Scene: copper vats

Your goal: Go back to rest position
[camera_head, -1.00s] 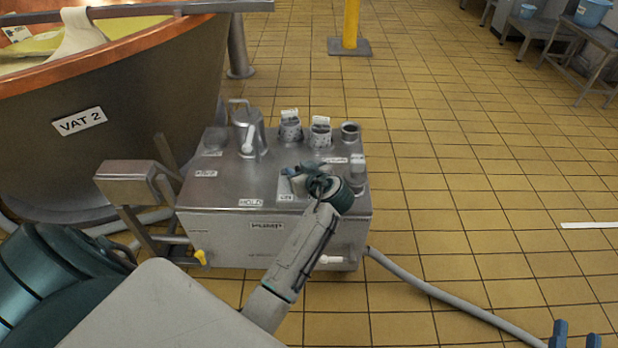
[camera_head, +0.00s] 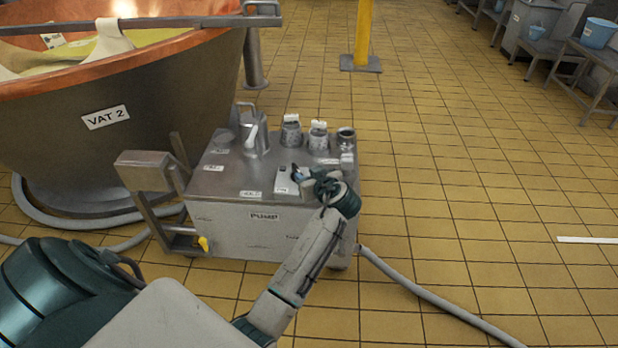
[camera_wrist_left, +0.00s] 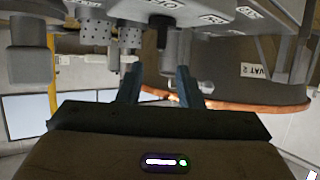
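My left arm comes in from the lower left of the head view. My left gripper (camera_head: 300,174) is over the top of the grey metal pump box (camera_head: 215,222), near a small white label plate. The head view does not show whether it touches the box. In the left wrist view the two fingers of this gripper (camera_wrist_left: 159,84) stand apart with nothing held between them. My right gripper is in neither view now.
The copper vat (camera_head: 190,95) marked VAT 2 stands behind and left of the pump. A grey hose (camera_head: 430,297) runs along the floor. A yellow post (camera_head: 362,35) stands behind; tiled floor to the right is mostly clear.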

